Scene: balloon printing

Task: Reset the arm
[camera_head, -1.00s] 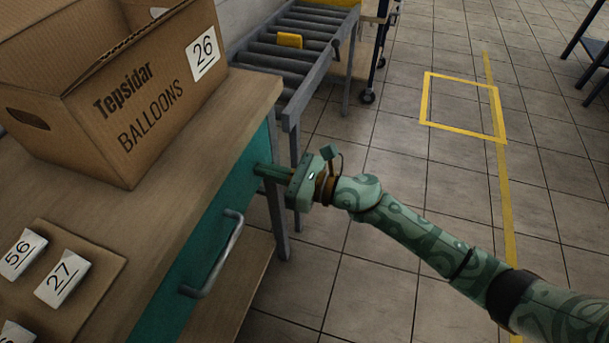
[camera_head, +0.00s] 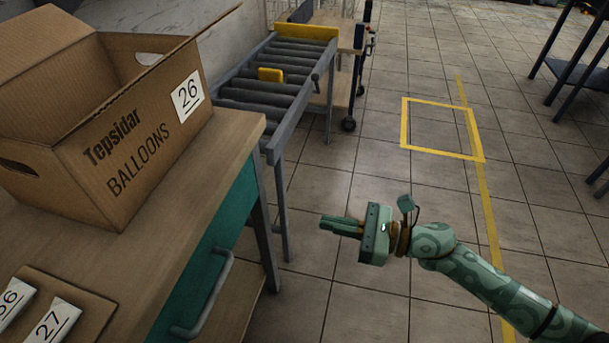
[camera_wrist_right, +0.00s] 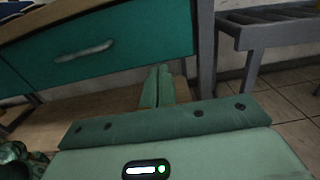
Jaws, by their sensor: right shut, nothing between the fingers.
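My right gripper (camera_head: 341,226) is green and shut, with nothing between its fingers. In the head view it is to the right of the desk, over the tiled floor, apart from the desk and the roller conveyor. In the right wrist view its fingers (camera_wrist_right: 157,87) lie together, in front of the desk's teal drawer (camera_wrist_right: 110,45). My right arm (camera_head: 480,280) comes in from the lower right. My left gripper is in neither view.
An open cardboard box (camera_head: 130,130) labelled "Tepsidar Balloons 26" stands on the wooden desk (camera_head: 230,135). A roller conveyor (camera_head: 265,95) stands behind the desk.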

